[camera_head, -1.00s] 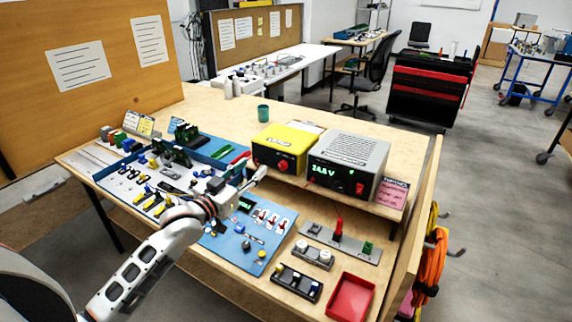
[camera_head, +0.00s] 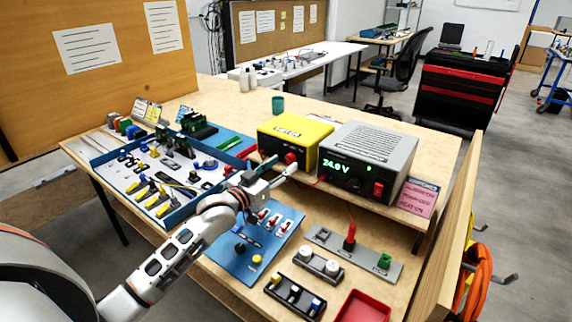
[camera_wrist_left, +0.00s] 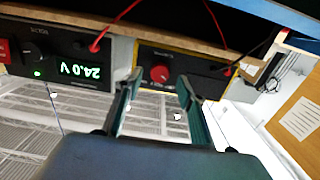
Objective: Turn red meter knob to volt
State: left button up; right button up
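The yellow meter (camera_head: 297,134) stands on the bench's raised shelf, with a red knob (camera_head: 291,158) on its dark front. In the left wrist view the picture is upside down, and the red knob (camera_wrist_left: 160,73) shows beyond my fingers. My left gripper (camera_head: 285,174) is just in front of the yellow meter, close below the knob in the head view. In the left wrist view its two fingers (camera_wrist_left: 157,88) are apart with the knob framed between them, not visibly touching it. The knob's pointer and scale marks are too small to read. My right gripper is not in view.
A grey power supply (camera_head: 372,147) reading 24.0 V stands right beside the yellow meter. Red leads run across the fronts. A blue panel (camera_head: 232,262) with switches, a blue-walled parts tray (camera_head: 124,203) and a red tray (camera_head: 362,308) lie below on the bench.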

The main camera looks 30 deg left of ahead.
aim_at(291, 158)
pick_arm(q)
jog(key=shift+w+d, duration=0.2)
jog(key=shift+w, duration=1)
jog(key=c, duration=1.1)
